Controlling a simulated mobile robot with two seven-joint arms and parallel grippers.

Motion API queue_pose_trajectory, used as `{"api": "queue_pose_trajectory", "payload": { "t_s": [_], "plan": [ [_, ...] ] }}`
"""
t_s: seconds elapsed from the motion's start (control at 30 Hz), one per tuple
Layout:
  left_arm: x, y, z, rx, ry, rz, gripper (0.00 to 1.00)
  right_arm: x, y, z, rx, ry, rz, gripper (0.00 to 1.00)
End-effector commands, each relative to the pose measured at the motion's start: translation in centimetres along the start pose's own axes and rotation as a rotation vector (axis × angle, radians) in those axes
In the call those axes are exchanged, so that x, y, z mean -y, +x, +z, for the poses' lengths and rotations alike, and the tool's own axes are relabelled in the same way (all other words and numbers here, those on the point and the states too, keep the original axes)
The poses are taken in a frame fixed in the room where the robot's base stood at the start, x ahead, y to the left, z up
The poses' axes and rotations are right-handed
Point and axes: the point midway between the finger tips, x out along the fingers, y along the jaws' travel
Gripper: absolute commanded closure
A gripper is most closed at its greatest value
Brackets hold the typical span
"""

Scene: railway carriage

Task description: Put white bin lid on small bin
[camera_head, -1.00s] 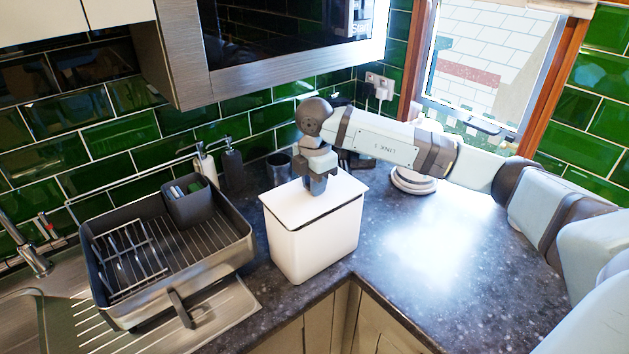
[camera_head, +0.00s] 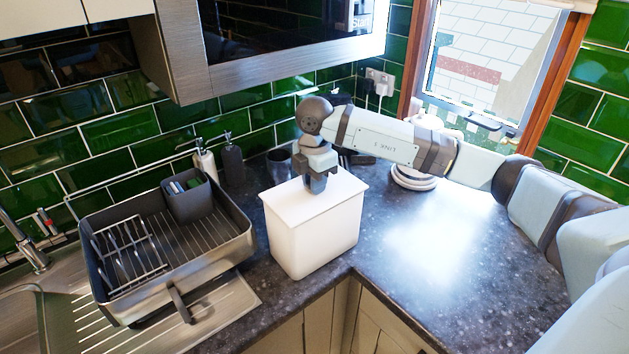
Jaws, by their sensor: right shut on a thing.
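The small white bin (camera_head: 314,242) stands upright on the dark counter near its front corner. The white bin lid (camera_head: 290,204) lies over the bin's opening, lined up with the rim, and no clear gap shows between them. My right gripper (camera_head: 316,188) points down at the middle of the lid and is shut on it. The part of the lid between the fingers is hidden by the gripper. My left gripper is not in view.
A dish rack (camera_head: 215,264) with a cutlery cup (camera_head: 187,198) stands left of the bin. Two soap bottles (camera_head: 232,163) and a dark cup (camera_head: 279,165) are behind. Stacked white plates (camera_head: 414,179) sit behind my right arm. The counter (camera_head: 450,270) right of the bin is clear.

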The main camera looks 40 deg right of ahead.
Motion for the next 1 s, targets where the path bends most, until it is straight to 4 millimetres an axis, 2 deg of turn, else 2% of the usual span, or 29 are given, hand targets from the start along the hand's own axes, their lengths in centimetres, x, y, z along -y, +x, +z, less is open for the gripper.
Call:
{"api": "queue_pose_trajectory", "payload": {
  "t_s": [0.3,0.33,0.43,0.77,0.87,1.0],
  "plan": [
    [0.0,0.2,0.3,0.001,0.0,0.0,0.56,0.0,0.5,0.0,0.0,0.0,0.0,1.0],
    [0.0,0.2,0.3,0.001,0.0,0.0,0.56,0.0,0.5,0.0,0.0,0.0,0.0,0.74],
    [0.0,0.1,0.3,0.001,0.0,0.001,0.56,0.0,0.5,0.0,0.0,0.0,0.0,0.52],
    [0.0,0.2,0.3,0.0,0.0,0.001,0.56,0.0,0.2,0.0,0.0,0.0,0.001,0.52],
    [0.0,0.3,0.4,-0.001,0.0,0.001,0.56,-0.1,-0.8,0.0,0.0,0.0,0.003,0.52],
    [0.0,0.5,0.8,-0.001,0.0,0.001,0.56,-0.1,-3.4,0.0,-0.001,-0.001,0.006,0.52]
  ]
}}
